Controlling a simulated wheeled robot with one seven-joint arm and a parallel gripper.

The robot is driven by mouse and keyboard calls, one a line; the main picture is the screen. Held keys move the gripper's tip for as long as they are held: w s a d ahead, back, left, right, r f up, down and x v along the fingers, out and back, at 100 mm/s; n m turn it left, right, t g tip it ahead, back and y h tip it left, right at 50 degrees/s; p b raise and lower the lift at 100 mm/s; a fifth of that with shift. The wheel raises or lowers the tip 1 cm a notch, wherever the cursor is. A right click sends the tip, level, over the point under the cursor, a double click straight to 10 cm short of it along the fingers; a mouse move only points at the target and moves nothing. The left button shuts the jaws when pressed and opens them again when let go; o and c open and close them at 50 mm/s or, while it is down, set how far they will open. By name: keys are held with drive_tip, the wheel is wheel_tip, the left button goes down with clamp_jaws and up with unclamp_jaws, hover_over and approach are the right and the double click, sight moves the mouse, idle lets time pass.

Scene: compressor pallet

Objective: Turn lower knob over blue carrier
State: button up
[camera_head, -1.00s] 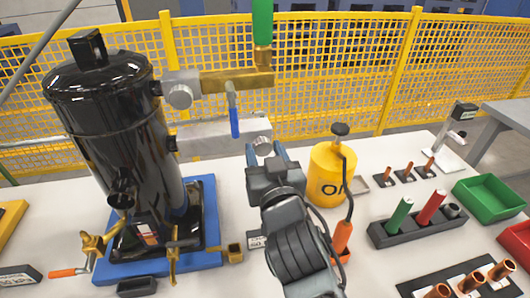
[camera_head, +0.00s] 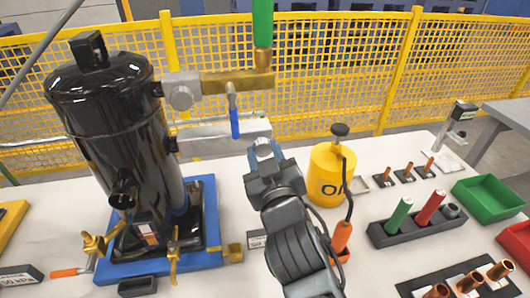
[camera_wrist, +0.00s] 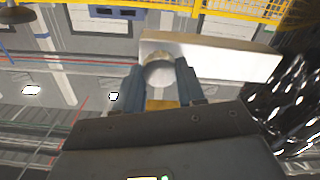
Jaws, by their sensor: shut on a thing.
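The lower knob (camera_wrist: 160,72) is a round silver-grey disc on the end of the pale rectangular lower block (camera_head: 215,137). My gripper (camera_head: 264,150) is at the right end of that block, its two blue-grey fingers shut on the knob's sides. In the wrist view, one finger lies on each side of the knob. In the head view, the fingers partly hide the knob. The black compressor (camera_head: 115,125) stands upright on the blue carrier (camera_head: 209,220).
A blue-handled valve lever (camera_head: 235,124) hangs just above the lower block, near a green hose (camera_head: 263,22). A yellow oil can (camera_head: 325,182) stands close to the right of my arm. A yellow mesh fence (camera_head: 330,70) runs behind the table.

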drive_tip(key=o, duration=1.1)
drive_tip(key=shift+c, duration=0.2)
drive_tip(key=shift+s, duration=0.1)
drive_tip(key=b+v, duration=0.1)
drive_tip(key=v, duration=0.6)
drive_tip(key=shift+s, duration=0.35)
drive_tip(key=shift+d, duration=0.15)
